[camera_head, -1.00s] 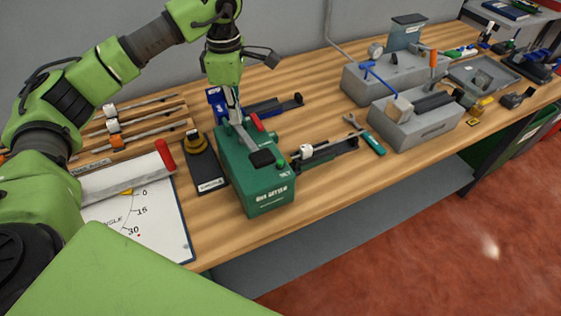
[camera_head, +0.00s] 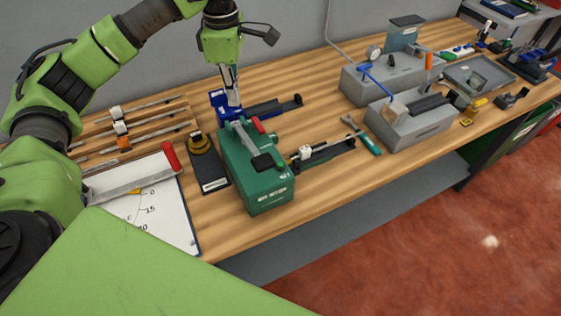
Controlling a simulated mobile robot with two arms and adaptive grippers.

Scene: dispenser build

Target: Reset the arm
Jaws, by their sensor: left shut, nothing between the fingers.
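A green box-shaped machine (camera_head: 258,193) stands near the bench's front edge. A grey lever arm (camera_head: 247,141) with a black pad lies across its top, with a red piece (camera_head: 258,125) beside it. My left gripper (camera_head: 232,104) points down just behind the machine, in front of a blue device (camera_head: 217,103). It is shut and empty, close to the lever's rear end; I cannot tell whether they touch. A second arm, a grey bar with a red handle (camera_head: 171,156), lies over a white angle board (camera_head: 162,211) at left. My right gripper is not in view.
A dark stand with a yellow-topped part (camera_head: 200,143) is close left of the machine. A rail with a white slider (camera_head: 305,153) is close right.

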